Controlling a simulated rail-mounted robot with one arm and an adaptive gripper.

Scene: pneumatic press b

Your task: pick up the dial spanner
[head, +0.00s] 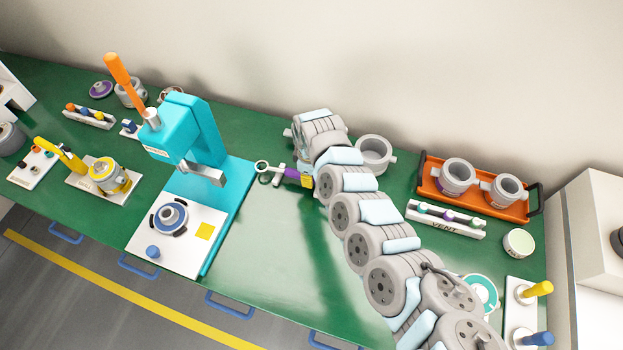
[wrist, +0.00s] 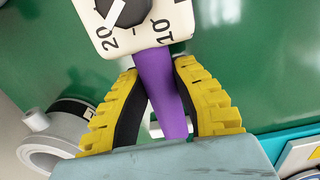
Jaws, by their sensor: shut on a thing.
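The dial spanner has a purple handle (wrist: 160,85) and a white dial head (wrist: 128,22) with a dark knob and the numbers 20 and 10. My gripper (wrist: 162,105) has yellow ribbed fingers with dark pads, shut on the purple handle from both sides. The dial head sticks out beyond the fingers at the top of the wrist view. In the head view the purple handle (head: 291,174) shows at the end of my arm, right of the teal press (head: 190,135). My gripper there is mostly hidden by my arm. I cannot tell whether the spanner touches the bench.
The green bench (head: 260,265) has free room in front. A grey cup-like part (head: 373,152) stands behind my arm; a similar part (wrist: 62,135) shows at left in the wrist view. An orange tray (head: 428,186) with two grey parts lies right.

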